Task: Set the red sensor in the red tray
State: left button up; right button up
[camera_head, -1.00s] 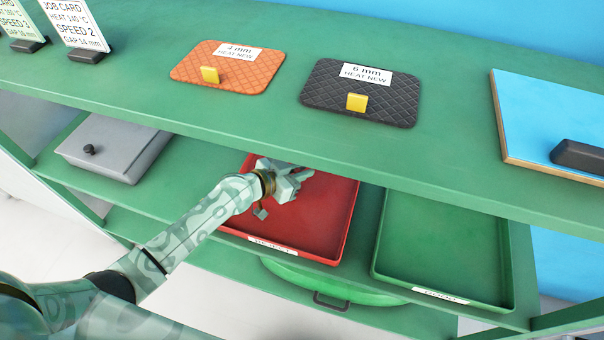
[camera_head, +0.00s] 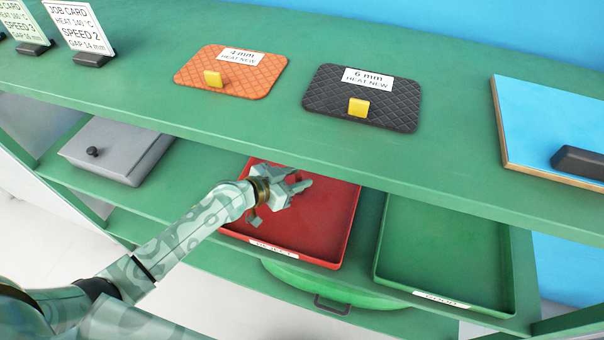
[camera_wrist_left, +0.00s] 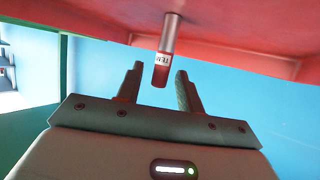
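The red tray (camera_head: 325,215) sits on the shelf below the green worktop, its back part hidden under the worktop edge. My left gripper (camera_head: 299,182) is over the left part of this tray. In the left wrist view my left gripper (camera_wrist_left: 158,72) is open, with a gap on each side of the red sensor (camera_wrist_left: 161,68). The sensor has a red body with a white label and a metal end, and its red end lies between the fingertips. A red surface fills the top of that view; I cannot tell whether the sensor touches it. I cannot make out the sensor in the head view.
A green tray (camera_head: 445,250) is right of the red tray, and a grey lidded box (camera_head: 118,150) is at the left. The worktop (camera_head: 200,120) hangs over the shelf. On it are an orange pad (camera_head: 232,82), a black pad (camera_head: 330,95) and a blue board (camera_head: 560,125).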

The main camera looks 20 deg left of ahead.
pick_arm(q)
jog(key=p+v, duration=0.1)
jog(key=v, duration=0.9)
jog(key=shift+p, duration=0.4)
jog(key=shift+s+f, duration=0.1)
